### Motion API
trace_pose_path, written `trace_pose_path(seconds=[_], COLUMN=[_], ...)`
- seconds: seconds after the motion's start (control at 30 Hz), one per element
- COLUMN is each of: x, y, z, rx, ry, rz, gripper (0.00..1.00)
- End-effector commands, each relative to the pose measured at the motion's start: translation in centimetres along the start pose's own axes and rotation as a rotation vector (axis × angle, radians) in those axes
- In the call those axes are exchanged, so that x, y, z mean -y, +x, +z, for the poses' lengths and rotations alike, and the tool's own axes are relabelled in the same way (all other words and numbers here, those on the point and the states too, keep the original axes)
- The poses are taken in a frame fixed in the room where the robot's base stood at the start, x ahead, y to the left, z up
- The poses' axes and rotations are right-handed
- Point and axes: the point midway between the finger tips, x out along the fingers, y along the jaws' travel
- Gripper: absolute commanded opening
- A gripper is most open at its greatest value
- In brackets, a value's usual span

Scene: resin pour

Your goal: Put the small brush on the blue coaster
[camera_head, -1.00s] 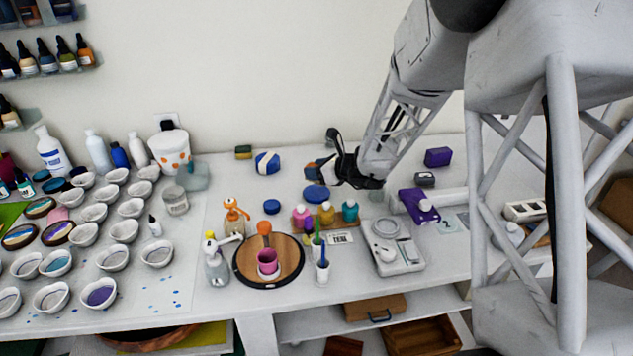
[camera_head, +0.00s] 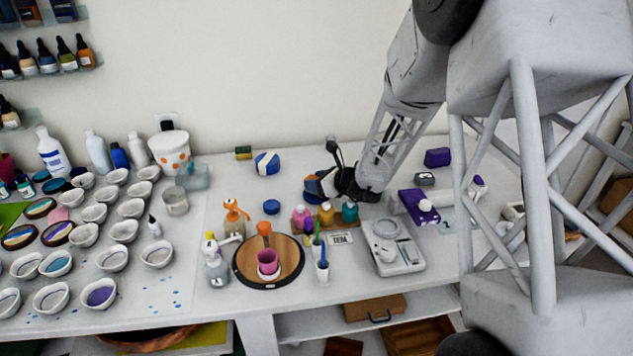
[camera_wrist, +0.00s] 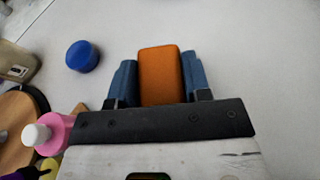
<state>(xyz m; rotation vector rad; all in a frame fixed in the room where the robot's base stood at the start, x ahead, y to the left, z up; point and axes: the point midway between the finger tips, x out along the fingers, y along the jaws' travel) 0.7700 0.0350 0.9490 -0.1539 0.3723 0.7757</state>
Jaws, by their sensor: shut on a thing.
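My gripper (camera_head: 322,184) is in the middle of the table, low over the spot of the flat blue coaster. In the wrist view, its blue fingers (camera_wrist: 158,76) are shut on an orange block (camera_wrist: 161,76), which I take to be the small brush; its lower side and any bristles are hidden. The coaster is largely or wholly hidden under the gripper, and its blue is hard to tell from the blue fingers. I cannot tell whether the brush touches it.
A small round blue lid (camera_head: 271,207) lies left of the gripper, also seen in the wrist view (camera_wrist: 82,56). Small coloured bottles (camera_head: 326,213) stand just in front. A round wooden board (camera_head: 290,262) with a pink cup, a scale (camera_head: 394,247) and a purple box (camera_head: 418,204) are near.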

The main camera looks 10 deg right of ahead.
Motion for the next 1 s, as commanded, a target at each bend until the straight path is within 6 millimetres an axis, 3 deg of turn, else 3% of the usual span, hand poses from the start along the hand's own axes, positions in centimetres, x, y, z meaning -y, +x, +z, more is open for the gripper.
trace_pose_path(seconds=[0.3,0.33,0.5,1.0], x=[0.0,0.0,0.0,0.04], y=[0.1,0.11,0.1,-0.52], z=[-0.26,-0.29,-0.25,0.04], rx=[0.0,0.0,0.0,0.0], ry=[0.001,0.001,0.001,0.001], rz=[0.0,0.0,0.0,-0.001], gripper=[0.2,0.46,0.7,0.7])
